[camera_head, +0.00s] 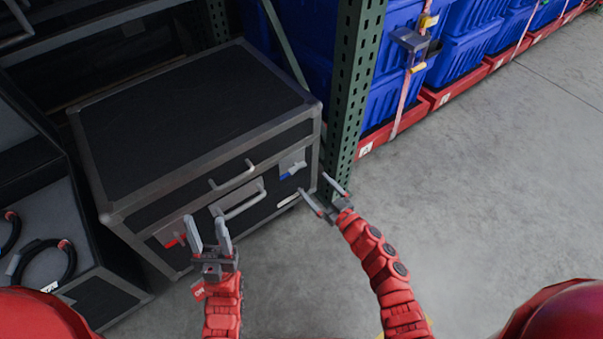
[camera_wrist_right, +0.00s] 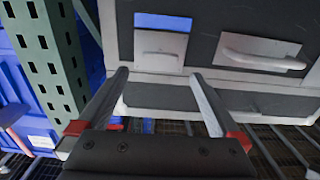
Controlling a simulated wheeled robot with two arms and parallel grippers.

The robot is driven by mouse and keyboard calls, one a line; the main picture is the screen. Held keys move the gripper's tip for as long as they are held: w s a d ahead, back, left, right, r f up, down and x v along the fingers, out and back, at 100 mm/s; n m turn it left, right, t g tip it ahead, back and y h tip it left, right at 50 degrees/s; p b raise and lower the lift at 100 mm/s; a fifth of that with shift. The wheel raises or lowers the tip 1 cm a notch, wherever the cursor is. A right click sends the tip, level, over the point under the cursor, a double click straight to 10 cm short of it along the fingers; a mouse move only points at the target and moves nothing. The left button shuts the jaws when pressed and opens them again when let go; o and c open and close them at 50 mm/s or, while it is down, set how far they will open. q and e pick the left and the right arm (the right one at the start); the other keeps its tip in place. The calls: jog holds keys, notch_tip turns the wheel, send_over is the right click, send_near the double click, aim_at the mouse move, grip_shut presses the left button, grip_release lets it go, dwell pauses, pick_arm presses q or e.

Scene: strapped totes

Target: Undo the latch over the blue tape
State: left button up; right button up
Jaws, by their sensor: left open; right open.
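A black case (camera_head: 190,110) with silver edges stands on the floor in the head view. A metal latch (camera_head: 291,160) is on the right of its front, with blue tape (camera_head: 285,176) at its lower edge. In the right wrist view the latch plate (camera_wrist_right: 160,46) lies flat against the case beside the blue tape (camera_wrist_right: 162,21). My right gripper (camera_head: 317,190) is open and empty, just right of the latch; in its wrist view its fingertips (camera_wrist_right: 158,76) point toward the plate. My left gripper (camera_head: 207,221) is open and empty near the case's left front, by red tape (camera_head: 177,240).
An open case with cables (camera_head: 45,265) is at left. The floor (camera_head: 480,200) at right is clear.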

aim_at(300, 170)
jog(key=b+x, duration=0.2)
jog(key=x, duration=0.5)
jog(key=shift+w+a, duration=0.2)
jog(key=shift+w, duration=0.05)
jog(key=c, duration=1.3)
